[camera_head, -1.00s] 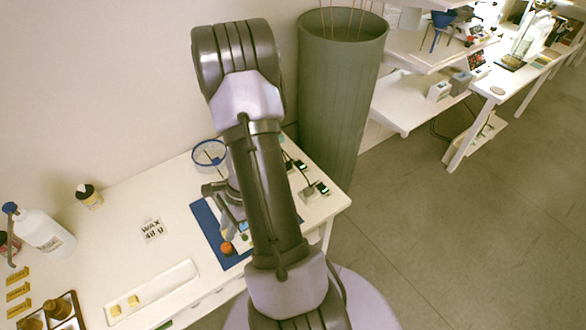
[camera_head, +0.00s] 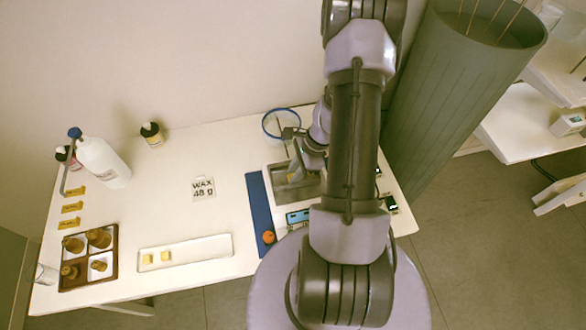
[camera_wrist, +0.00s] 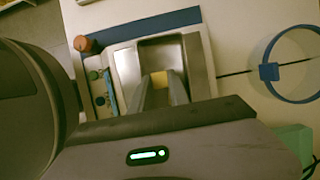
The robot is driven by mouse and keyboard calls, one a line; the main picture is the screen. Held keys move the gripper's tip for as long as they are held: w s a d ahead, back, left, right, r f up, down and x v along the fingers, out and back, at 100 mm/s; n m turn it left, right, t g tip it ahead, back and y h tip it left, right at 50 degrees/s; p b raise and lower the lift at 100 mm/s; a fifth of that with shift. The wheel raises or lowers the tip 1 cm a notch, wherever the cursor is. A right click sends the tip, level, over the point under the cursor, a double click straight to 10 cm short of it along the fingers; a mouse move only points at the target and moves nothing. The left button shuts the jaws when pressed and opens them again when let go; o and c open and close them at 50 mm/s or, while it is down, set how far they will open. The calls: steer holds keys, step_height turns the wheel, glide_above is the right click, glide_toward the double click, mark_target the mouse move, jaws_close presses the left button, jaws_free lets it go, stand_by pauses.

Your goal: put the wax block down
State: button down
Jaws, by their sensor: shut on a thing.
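My gripper (camera_wrist: 161,90) is shut on a small yellow wax block (camera_wrist: 158,77) in the wrist view. Its fingers point into a grey metal pan (camera_wrist: 190,68) on a pale device with a small display and knobs. Whether the block touches the pan floor is hard to tell. In the head view my gripper (camera_head: 298,165) is over the same pan (camera_head: 284,194), and the held block is too small to make out.
A blue ring (camera_head: 281,124) stands behind. A brown compartment tray (camera_head: 88,256) and a white bottle (camera_head: 102,162) are left.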

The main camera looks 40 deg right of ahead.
steer(key=shift+d, duration=0.15)
steer(key=shift+f, duration=0.1)
steer(key=c, duration=1.5)
jaws_free()
steer(key=shift+c, duration=0.2)
